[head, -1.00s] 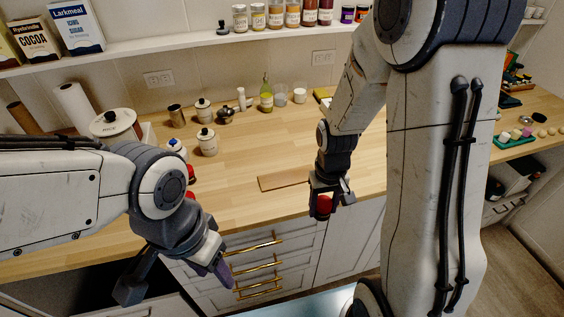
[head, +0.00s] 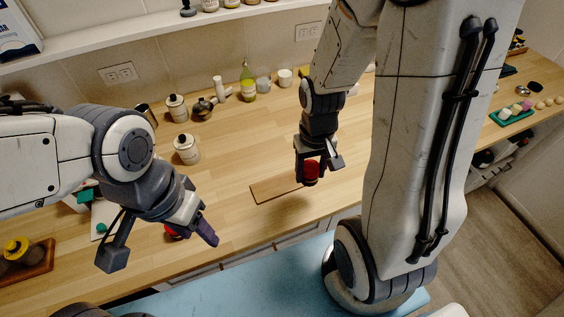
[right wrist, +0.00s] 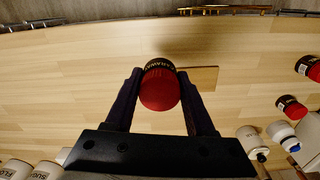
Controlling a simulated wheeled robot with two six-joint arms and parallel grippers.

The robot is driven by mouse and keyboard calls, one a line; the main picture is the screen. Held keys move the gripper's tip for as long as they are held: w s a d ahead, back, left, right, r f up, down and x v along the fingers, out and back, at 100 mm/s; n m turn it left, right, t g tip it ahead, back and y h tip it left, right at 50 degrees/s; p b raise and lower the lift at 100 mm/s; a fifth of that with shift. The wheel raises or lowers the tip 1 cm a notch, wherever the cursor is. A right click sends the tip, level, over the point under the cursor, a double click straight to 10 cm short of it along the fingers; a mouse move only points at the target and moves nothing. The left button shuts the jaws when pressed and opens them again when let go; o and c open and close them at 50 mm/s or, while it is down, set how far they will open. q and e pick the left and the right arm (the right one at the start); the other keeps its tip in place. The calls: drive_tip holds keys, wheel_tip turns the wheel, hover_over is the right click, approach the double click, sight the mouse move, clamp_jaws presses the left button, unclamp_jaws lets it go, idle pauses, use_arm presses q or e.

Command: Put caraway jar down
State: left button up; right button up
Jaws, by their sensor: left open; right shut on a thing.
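The caraway jar, with a red lid (right wrist: 160,88) and a dark label reading CARAWAY, is held between the two fingers of my right gripper (right wrist: 160,100). In the head view the jar (head: 311,170) shows red between the fingers of my right gripper (head: 312,178). It is above the wooden counter, beside a thin wooden board (head: 275,188); whether it touches the counter cannot be told. My left gripper (head: 160,250) is open and empty at the counter's front left, with its fingers wide apart. A red-lidded thing (head: 174,234) lies partly hidden behind it.
White canisters (head: 186,149), a dark pot (head: 205,108) and an oil bottle (head: 248,84) stand toward the back of the counter (head: 235,215). A green tray (head: 512,114) sits at the far right. Counter around the board is clear.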

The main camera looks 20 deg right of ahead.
drive_tip(key=p, duration=0.2)
hover_over(284, 183)
wheel_tip(284, 183, down, 5)
wheel_tip(284, 183, down, 4)
drive_tip(key=shift+r+p, duration=0.25)
drive_tip(key=shift+p, duration=0.5)
drive_tip(key=shift+f, duration=0.25)
use_arm(q)
wheel_tip(284, 183, up, 5)
drive_tip(key=shift+s+f, duration=0.1)
drive_tip(key=shift+f, duration=0.1)
use_arm(e)
drive_tip(key=shift+f, duration=0.2)
drive_tip(key=o, duration=1.3)
use_arm(q)
drive_tip(key=shift+f, duration=0.1)
use_arm(e)
drive_tip(key=shift+r, duration=0.1)
